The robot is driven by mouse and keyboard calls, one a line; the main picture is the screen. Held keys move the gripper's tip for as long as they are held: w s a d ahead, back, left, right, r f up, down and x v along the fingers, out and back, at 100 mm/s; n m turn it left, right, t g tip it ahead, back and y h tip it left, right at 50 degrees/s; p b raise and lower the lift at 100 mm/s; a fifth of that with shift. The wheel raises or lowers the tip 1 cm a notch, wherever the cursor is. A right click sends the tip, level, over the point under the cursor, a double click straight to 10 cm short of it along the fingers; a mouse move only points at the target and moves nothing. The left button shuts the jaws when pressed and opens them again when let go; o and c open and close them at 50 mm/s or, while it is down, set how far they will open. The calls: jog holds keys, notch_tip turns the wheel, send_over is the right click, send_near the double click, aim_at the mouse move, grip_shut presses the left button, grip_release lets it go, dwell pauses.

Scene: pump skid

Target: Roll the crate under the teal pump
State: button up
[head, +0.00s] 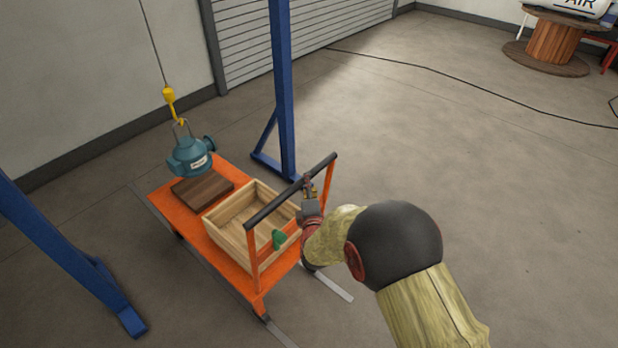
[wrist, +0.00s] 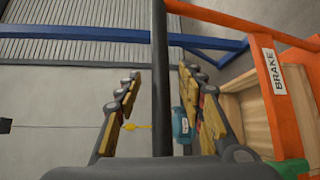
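The teal pump (head: 190,155) hangs from a yellow hook (head: 169,96). It hangs over the far end of an orange cart (head: 188,222), above a brown wooden block (head: 202,190). The open wooden crate (head: 232,240) sits on the cart's near part, to the right of the block. The cart has a black push bar (head: 268,206) on orange posts. My gripper (head: 311,190) is at the bar's right part. In the wrist view, its open fingers (wrist: 158,80) are on both sides of the bar, with gaps showing. Part of the pump (wrist: 181,125) shows there behind a finger.
A green lever or knob (head: 279,239) is at the cart's handle end, and a BRAKE label (wrist: 275,72) is on the orange frame. Blue gantry legs (head: 283,90) stand on both sides of the cart. Grey strips (head: 328,284) run along the floor. Open floor lies to the right.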

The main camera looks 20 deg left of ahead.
jog(key=b+x, duration=0.1)
jog(key=x, duration=0.4)
jog(key=shift+w+f, duration=0.1)
jog(key=shift+w, duration=0.05)
jog(key=shift+c, duration=1.4)
grip_shut()
